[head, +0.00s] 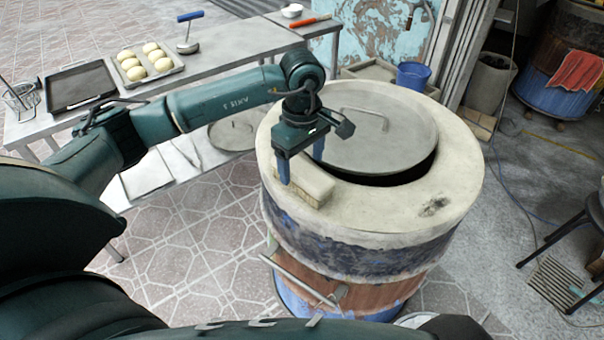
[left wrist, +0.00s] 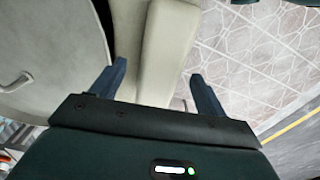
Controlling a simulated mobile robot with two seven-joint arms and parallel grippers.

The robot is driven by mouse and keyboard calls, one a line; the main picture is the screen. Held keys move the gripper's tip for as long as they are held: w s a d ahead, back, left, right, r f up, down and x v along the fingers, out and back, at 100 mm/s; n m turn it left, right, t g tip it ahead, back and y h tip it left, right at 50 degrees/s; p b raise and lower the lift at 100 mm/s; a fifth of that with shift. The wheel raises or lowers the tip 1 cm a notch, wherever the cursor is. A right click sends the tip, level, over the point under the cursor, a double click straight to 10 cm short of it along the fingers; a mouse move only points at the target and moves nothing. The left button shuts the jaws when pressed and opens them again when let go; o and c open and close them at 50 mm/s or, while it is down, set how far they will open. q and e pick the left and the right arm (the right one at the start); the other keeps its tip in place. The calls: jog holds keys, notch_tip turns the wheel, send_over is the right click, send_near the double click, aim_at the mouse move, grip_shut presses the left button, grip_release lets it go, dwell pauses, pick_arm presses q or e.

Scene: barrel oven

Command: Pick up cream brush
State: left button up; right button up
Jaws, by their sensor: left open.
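The cream brush (head: 309,184) lies on the pale rim of the barrel oven (head: 449,196), at the left of its lid. My left gripper (head: 301,170) is directly above the brush, pointing down, with its blue fingers apart. In the left wrist view the brush (left wrist: 168,45) runs between the two open fingers (left wrist: 158,88), and a gap shows on the right finger's side. I cannot tell whether the left finger touches it. My right gripper is not in view.
A round metal lid (head: 375,135) with a handle partly covers the oven's opening. A metal table (head: 240,48) behind on the left holds a tray of dough balls (head: 148,65) and a dark tray (head: 80,86). A blue bucket (head: 412,76) stands behind the oven.

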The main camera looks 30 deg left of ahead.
pick_arm(q)
jog(key=shift+f, duration=1.4)
jog(key=shift+s, duration=0.1)
jog(key=shift+c, duration=0.5)
jog(key=shift+r, duration=0.1)
jog(key=c, duration=1.1)
